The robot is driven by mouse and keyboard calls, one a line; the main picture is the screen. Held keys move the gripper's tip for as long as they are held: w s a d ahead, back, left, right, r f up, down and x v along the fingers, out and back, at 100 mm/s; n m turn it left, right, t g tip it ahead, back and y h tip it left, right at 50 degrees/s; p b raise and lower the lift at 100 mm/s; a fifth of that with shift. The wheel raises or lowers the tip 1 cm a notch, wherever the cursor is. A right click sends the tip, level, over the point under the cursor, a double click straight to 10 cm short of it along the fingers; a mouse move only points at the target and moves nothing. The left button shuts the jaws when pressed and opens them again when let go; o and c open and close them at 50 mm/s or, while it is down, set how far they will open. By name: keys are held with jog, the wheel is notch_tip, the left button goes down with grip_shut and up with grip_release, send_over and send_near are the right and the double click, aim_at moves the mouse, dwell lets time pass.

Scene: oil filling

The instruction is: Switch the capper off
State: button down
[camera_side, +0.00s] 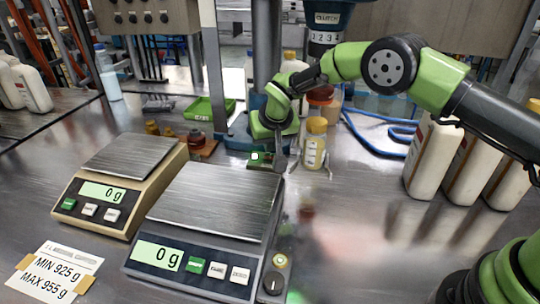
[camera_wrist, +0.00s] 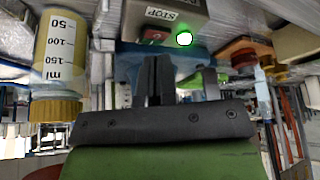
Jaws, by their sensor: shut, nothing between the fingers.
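A control box (camera_wrist: 130,12) with a STOP label (camera_wrist: 162,13), a red button (camera_wrist: 153,34) and a lit green lamp (camera_wrist: 184,38) is at the top of the wrist view. In the side view, a small green-topped box (camera_side: 262,159) with a light spot sits at the foot of the blue stand (camera_side: 238,137); I take it for the same box. My gripper (camera_side: 281,163) points down beside it. In the wrist view my gripper's fingers (camera_wrist: 155,72) are together and empty, just below the red button. Whether they touch the box, I cannot tell.
A yellow-capped graduated bottle (camera_side: 315,143) stands close to the right of my gripper. Two scales (camera_side: 215,195) (camera_side: 128,158), both reading 0 g, are in front and left. White bottles (camera_side: 430,160) stand at the right. A green tray (camera_side: 208,110) lies behind.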

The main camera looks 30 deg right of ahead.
aim_at(270, 159)
jog(key=shift+f, duration=1.15)
jog(key=shift+r, duration=2.55)
jog(key=shift+r, duration=0.3)
jog(key=s+d+r+n, duration=0.2)
jog(key=s+r+n, duration=0.2)
jog(key=s+r, duration=1)
jog(key=s+d+r+m+t+y, duration=0.1)
jog(key=s+r+m, duration=0.1)
jog(key=s, duration=0.8)
jog(key=s+d+r+m+t+y, duration=0.1)
jog(key=s+r+m+y, duration=0.1)
jog(key=s, duration=0.9)
notch_tip(270, 159, up, 2)
jog(key=shift+d+r+m, duration=0.1)
jog(key=shift+d+m, duration=0.1)
jog(key=shift+m, duration=0.3)
